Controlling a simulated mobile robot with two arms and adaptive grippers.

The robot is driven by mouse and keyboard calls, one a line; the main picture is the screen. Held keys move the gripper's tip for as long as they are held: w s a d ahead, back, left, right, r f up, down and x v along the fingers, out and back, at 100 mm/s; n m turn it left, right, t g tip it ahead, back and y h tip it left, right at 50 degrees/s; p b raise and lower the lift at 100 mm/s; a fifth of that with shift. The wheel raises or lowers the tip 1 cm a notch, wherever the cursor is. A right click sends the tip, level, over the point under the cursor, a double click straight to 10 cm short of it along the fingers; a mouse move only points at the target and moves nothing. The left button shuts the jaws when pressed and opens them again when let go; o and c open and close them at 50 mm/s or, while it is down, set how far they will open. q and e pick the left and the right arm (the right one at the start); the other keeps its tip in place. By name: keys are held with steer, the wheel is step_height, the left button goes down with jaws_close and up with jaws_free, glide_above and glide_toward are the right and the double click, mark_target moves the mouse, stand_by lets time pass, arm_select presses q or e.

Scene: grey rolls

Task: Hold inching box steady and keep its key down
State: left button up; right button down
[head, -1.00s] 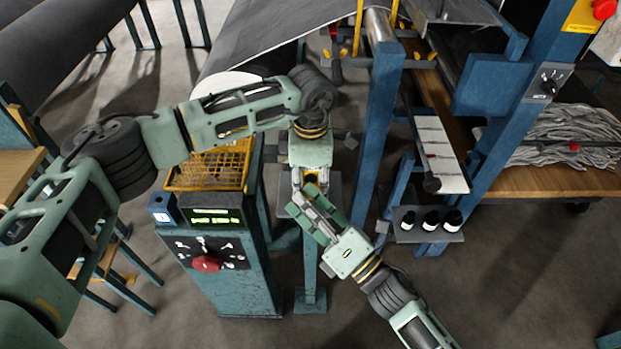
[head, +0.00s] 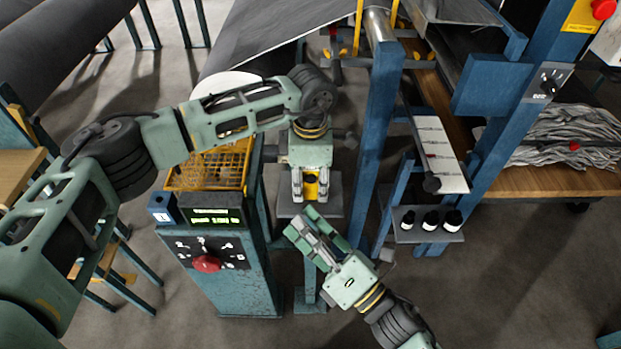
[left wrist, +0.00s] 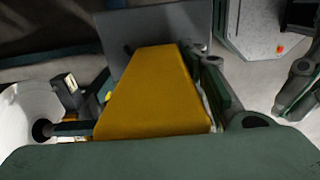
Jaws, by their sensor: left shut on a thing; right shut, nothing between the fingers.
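The inching box (head: 311,187) is yellow and sits between the fingers of my left gripper (head: 311,194), which is shut on it over a small grey stand plate (head: 285,207). In the left wrist view the yellow box (left wrist: 155,95) fills the middle, with a finger along each side. I cannot make out its key or whether it is down. My right gripper (head: 301,220) is shut and empty, just in front of the plate and apart from the box. Part of my right gripper also shows at the right edge of the left wrist view (left wrist: 298,88).
A blue console (head: 215,285) with a lit green display (head: 209,215) and red knob (head: 207,264) stands left of the stand. A yellow wire basket (head: 207,170) is behind it. A blue post (head: 374,140) and a shelf of small black bottles (head: 431,220) are right.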

stand_by(0.3)
arm_select(q)
steer(key=o, duration=1.5)
steer(key=shift+r, duration=0.15)
